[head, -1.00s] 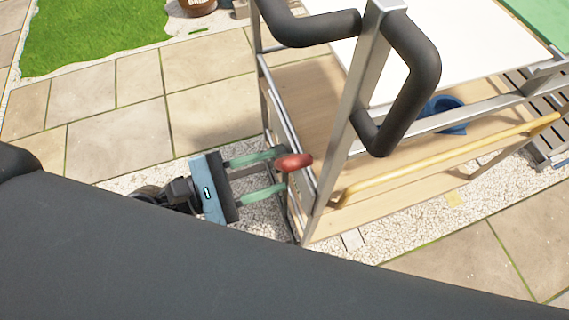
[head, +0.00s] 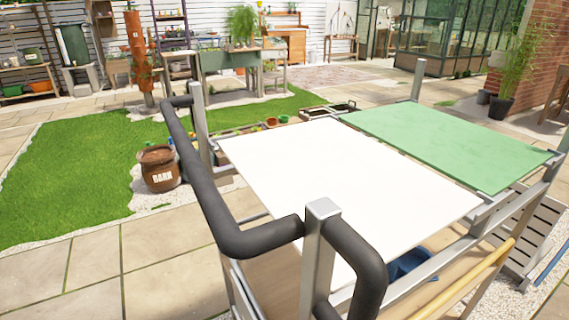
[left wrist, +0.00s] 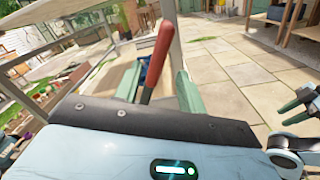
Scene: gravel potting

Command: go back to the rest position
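Neither gripper shows in the head view. In the left wrist view my left gripper (left wrist: 157,88) has its green fingers spread apart. A red-handled tool (left wrist: 160,52) stands upright in the gap between them, with clear space to the finger on either side; what holds it up is hidden.
The cart's white top (head: 345,180) and green top (head: 450,145) look bare. A black handlebar (head: 215,205) rises at its near end. A blue container (head: 408,263) sits on the lower shelf. A brown BARK pot (head: 160,172) stands at the lawn's edge. Paving (head: 90,265) left of the cart is clear.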

